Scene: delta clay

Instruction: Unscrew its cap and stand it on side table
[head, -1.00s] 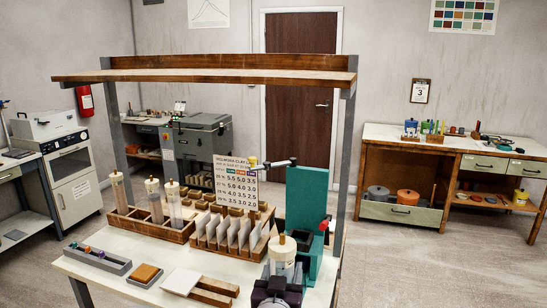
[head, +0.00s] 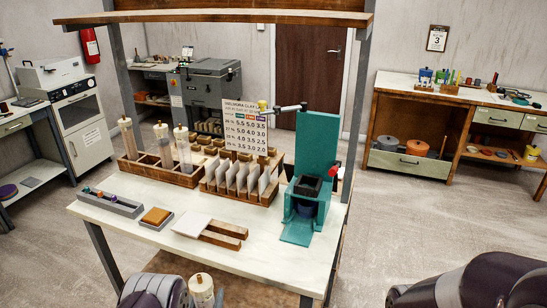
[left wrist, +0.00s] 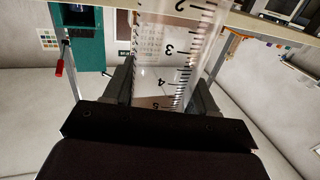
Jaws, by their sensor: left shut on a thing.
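A clear graduated cylinder (left wrist: 178,50) with black numbers is held between the dark fingers of my left gripper (left wrist: 162,90) in the left wrist view. In the head view its pale wooden cap (head: 201,282) is on its top at the bottom edge. It stands beside my grey left wrist, in front of the white bench; its lower part is out of frame. My left gripper's fingers are hidden in the head view. My right arm shows at the lower right, but its gripper is out of view. I cannot tell which furniture is the side table.
A wooden workbench (head: 412,92) stands at the right. Floor between them is clear.

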